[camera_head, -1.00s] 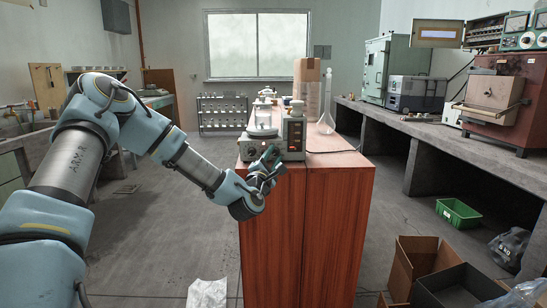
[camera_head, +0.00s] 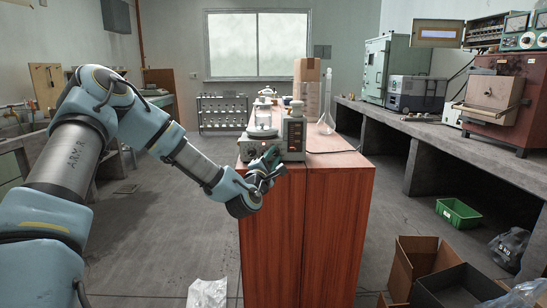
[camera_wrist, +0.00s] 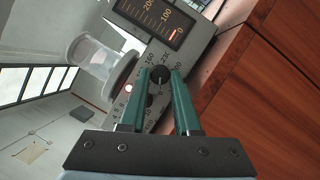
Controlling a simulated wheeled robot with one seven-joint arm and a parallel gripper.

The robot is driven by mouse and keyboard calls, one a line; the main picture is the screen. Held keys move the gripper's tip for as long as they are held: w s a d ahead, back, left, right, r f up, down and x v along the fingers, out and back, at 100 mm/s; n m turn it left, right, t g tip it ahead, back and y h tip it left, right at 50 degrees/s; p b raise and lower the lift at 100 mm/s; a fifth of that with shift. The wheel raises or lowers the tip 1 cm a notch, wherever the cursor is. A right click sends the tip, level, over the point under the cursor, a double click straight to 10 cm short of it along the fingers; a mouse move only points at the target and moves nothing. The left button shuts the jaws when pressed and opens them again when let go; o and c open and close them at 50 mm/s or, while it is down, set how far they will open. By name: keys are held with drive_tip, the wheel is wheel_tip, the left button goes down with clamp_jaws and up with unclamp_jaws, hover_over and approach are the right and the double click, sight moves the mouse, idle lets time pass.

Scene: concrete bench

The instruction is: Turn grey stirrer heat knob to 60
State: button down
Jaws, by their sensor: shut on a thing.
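The grey stirrer (camera_head: 292,154) stands on the near end of the red-brown wooden bench. In the wrist view its tilted front panel (camera_wrist: 194,50) shows a dark scale marked 100 and 200 with a red pointer near the low end. A black knob (camera_wrist: 160,75), with printed numbers around it, sits between the green fingertips of my gripper (camera_wrist: 160,77). My gripper is shut on this knob, and the fingers hide part of its dial. The exact setting is too small to read. In the head view my gripper (camera_head: 266,168) is at the stirrer's front.
A clear vessel (camera_wrist: 92,57) stands on the stirrer's plate, close to the fingers. Open cartons (camera_head: 417,262) and a green crate (camera_head: 458,214) lie on the floor at right.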

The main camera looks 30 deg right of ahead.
drive_tip(key=m, duration=0.1)
drive_tip(key=m+g, duration=0.1)
drive_tip(key=m, duration=0.1)
drive_tip(key=m+g+p, duration=0.1)
drive_tip(key=m, duration=0.1)
drive_tip(key=shift+r+y, duration=0.3)
drive_tip(key=shift+m+g+y, duration=0.3)
drive_tip(key=shift+m+y, duration=0.3)
drive_tip(key=shift+m, duration=0.9)
drive_tip(key=c, duration=0.9)
unclamp_jaws()
drive_tip(key=shift+a, duration=0.1)
drive_tip(key=b+v, duration=0.1)
drive_tip(key=v, duration=0.9)
drive_tip(key=shift+s+a+r, duration=0.1)
drive_tip(key=shift+s+a, duration=0.1)
drive_tip(key=shift+s, duration=0.1)
